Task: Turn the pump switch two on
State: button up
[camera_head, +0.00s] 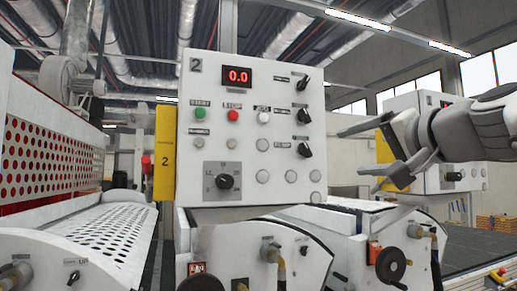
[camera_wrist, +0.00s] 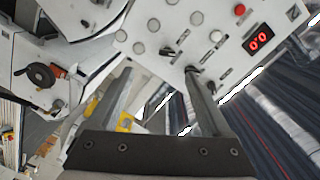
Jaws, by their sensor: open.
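A white control panel marked 2 (camera_head: 250,130) has three black rotary switches down its right side: upper (camera_head: 302,82), middle (camera_head: 303,115) and lower (camera_head: 304,150). Their labels are too small to read, so I cannot tell which is pump switch two. My gripper (camera_head: 352,152) is open and empty, right of the panel and apart from it in the head view. In the wrist view the open fingers (camera_wrist: 158,75) point toward the panel's switch edge. One black switch (camera_wrist: 168,52) shows between the fingertips; the right finger partly covers the area of the others.
The panel also carries a red 0.0 display (camera_head: 237,76), green (camera_head: 200,114) and red (camera_head: 233,115) buttons, and a large black selector (camera_head: 224,181). A yellow box (camera_head: 166,152) is at its left. A second panel (camera_head: 445,178) stands behind my arm. Machine housings with handwheels (camera_head: 391,264) lie below.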

notch_tip(320, 180, up, 2)
jog(key=p, duration=0.4)
send_near(308, 149)
jog(key=x, duration=0.9)
jog(key=shift+a, duration=0.1)
jog(key=shift+c, duration=0.3)
grip_shut()
